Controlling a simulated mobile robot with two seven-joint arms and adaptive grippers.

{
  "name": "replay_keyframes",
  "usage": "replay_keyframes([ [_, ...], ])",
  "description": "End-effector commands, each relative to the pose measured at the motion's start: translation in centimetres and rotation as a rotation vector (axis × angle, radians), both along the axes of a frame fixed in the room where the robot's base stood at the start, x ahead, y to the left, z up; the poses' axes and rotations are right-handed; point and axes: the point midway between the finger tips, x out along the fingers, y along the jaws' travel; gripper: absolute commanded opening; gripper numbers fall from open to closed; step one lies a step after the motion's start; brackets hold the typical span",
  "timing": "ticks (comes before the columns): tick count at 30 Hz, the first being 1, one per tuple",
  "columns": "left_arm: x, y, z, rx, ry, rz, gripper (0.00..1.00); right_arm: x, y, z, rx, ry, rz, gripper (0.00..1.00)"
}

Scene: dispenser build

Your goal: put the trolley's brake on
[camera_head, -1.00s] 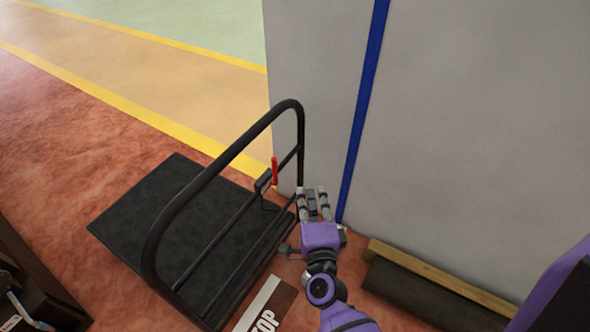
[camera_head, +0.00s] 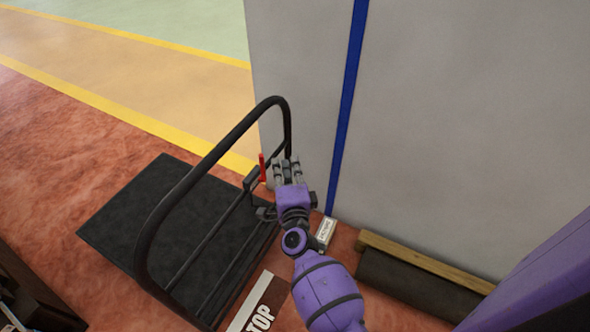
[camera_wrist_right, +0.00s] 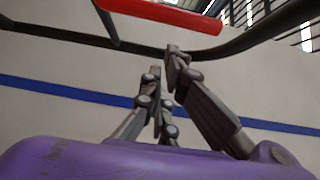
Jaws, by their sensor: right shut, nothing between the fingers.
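The trolley (camera_head: 112,230) is a flat black platform with a tall black tubular handle frame, standing on the red floor at the left of the head view. A red brake lever (camera_head: 262,168) stands upright on a black bracket on the handle frame. It shows large at the top of the right wrist view (camera_wrist_right: 165,14). My right gripper (camera_head: 287,161) is shut and empty, just right of the lever in the head view. In the wrist view its fingertips (camera_wrist_right: 165,58) are below the lever, with a visible gap. My left gripper is not in view.
A grey wall (camera_head: 460,110) with a blue stripe stands close behind and right of my right gripper. A wooden beam and dark roll (camera_head: 410,280) lie at its foot. A sign reading "TOP" (camera_head: 258,310) lies in front of the trolley. Dark furniture (camera_head: 35,295) is at the lower left.

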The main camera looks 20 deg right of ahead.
Motion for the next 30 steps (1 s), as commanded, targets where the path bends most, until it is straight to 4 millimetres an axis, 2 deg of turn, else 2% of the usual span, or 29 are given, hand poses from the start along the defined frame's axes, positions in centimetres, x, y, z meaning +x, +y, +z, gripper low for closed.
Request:
replay_keyframes([
  [7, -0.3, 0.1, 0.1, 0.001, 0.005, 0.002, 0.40, -0.1, 1.5, 0.1, -0.001, -0.002, -0.003, 0.00],
  [18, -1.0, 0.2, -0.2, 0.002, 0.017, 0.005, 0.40, -0.2, 1.6, 0.1, -0.003, -0.003, -0.002, 0.00],
  [25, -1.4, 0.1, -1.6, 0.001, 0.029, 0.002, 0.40, -0.5, 1.8, -0.2, -0.039, -0.028, -0.003, 0.00],
  [30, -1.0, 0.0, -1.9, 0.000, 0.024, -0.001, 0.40, -0.5, 2.0, 0.0, -0.056, -0.043, -0.002, 0.00],
])
